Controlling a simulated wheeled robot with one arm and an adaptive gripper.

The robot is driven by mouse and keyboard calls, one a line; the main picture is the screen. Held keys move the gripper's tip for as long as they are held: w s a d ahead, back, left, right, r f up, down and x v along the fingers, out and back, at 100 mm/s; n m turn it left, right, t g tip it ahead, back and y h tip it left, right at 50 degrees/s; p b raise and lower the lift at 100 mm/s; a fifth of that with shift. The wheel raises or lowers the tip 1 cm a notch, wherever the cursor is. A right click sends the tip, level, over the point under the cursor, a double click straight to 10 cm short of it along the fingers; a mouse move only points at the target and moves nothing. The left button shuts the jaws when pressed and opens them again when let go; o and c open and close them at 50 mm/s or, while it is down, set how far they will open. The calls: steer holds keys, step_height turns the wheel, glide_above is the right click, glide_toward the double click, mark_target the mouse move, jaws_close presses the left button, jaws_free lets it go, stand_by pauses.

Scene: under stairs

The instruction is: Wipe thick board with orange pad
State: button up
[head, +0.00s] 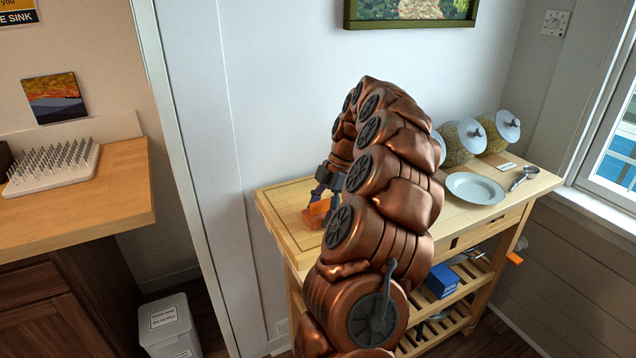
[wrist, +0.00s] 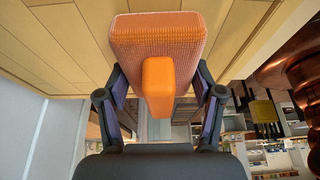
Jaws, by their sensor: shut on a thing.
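The orange pad (head: 316,214) is in my gripper (head: 326,194), at the left end of the wooden cart. In the wrist view my gripper (wrist: 158,88) is shut on the pad's orange handle, with the wide textured face of the orange pad (wrist: 155,38) beyond it. The thick board (head: 283,213) is the pale wooden slab with a dark line near its edge, under the pad. Its wood also shows around the pad in the wrist view (wrist: 60,45). I cannot tell whether the pad touches the board. My arm hides the board's right part.
A white plate (head: 475,188), metal spoons (head: 524,178) and lidded jars (head: 460,143) stand on the cart's right side. A blue box (head: 441,281) is on a lower shelf. A wooden counter (head: 120,185) is at left, and the wall is close behind the cart.

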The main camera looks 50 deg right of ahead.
steer(key=shift+s+r+p, duration=0.1)
steer(key=shift+r+p, duration=0.65)
steer(key=shift+r, duration=3.35)
